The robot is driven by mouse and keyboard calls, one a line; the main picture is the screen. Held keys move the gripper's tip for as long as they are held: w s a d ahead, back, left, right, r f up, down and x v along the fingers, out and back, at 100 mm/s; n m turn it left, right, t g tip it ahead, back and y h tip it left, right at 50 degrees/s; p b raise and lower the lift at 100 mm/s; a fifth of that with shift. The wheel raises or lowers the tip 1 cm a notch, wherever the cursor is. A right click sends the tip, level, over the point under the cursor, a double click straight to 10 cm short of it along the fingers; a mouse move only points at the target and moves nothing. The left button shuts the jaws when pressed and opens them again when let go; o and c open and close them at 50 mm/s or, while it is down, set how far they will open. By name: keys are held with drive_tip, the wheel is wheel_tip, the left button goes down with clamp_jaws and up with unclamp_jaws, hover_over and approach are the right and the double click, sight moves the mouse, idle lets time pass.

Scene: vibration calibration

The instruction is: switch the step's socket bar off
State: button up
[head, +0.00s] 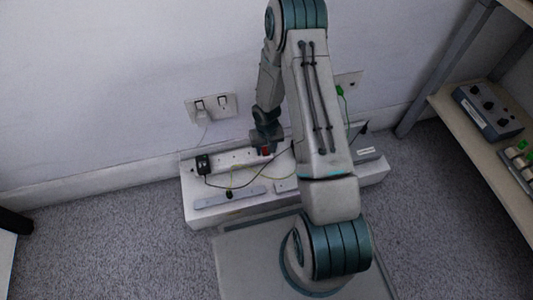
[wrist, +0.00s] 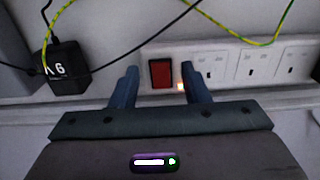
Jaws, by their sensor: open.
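The white socket bar (head: 232,160) lies along the top of the white step (head: 190,205) against the wall. Its red rocker switch (head: 266,151) is at the bar's right end in the head view. In the wrist view the red switch (wrist: 161,73) shows between my fingertips, beside a small glowing orange light (wrist: 181,86). The bar's sockets (wrist: 255,65) run to the right there. My gripper (wrist: 160,84) is open, one finger on each side of the switch. In the head view my gripper (head: 265,138) is over the switch end. Contact cannot be told.
A black plug (head: 203,164) sits at the bar's left end. A black adapter (wrist: 66,60) is left of the switch in the wrist view. Black and yellow-green cables cross the step. A grey strip (head: 230,196) lies in front. A wall socket (head: 211,106) is behind; a shelf (head: 480,130) stands right.

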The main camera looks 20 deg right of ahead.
drive_tip(key=shift+f, duration=0.75)
